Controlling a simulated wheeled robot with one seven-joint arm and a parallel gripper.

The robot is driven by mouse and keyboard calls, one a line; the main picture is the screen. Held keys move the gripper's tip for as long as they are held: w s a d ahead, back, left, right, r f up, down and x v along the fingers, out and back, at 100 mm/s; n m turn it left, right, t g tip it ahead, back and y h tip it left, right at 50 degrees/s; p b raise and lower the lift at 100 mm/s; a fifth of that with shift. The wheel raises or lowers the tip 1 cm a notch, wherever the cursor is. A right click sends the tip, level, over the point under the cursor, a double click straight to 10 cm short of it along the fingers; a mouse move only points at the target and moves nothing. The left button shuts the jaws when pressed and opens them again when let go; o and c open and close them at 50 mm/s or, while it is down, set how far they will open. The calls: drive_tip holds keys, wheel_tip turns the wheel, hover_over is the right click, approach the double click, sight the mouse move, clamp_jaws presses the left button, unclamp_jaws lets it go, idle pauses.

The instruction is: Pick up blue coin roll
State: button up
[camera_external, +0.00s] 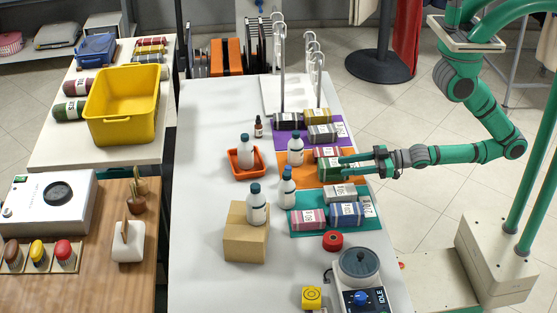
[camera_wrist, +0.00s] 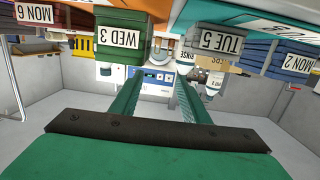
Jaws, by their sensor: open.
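I cannot make out a blue coin roll for certain in either view. Blue bundles do show: one with a white label (camera_external: 346,214) lies on the teal mat (camera_external: 312,231), and one tagged MON 2 (camera_wrist: 292,58) is at the right in the wrist view. My gripper (camera_external: 345,162) is over the right edge of the orange mat (camera_external: 290,175), close to a green bundle (camera_external: 328,172). In the wrist view its two green fingers (camera_wrist: 157,88) are apart with nothing between them. The green bundle tagged WED 3 (camera_wrist: 122,42) and a grey one tagged TUE 5 (camera_wrist: 216,42) are just beyond.
Bottles stand left of the mats, one in an orange tray (camera_external: 233,166), one on a cardboard box (camera_external: 246,241). A white rack (camera_external: 283,70) stands behind. The white counter's left side is clear.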

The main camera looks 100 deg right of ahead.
drive_tip(key=w+a+r+h, duration=0.1)
drive_tip(key=w+h, duration=0.1)
drive_tip(key=w, duration=0.6)
drive_tip(key=m+g+h, duration=0.5)
drive_tip(key=m+g, duration=0.1)
approach(288, 167)
drive_tip(key=x, duration=1)
drive_tip(key=shift+f, duration=0.4)
drive_tip(key=shift+c, duration=0.4)
clamp_jaws()
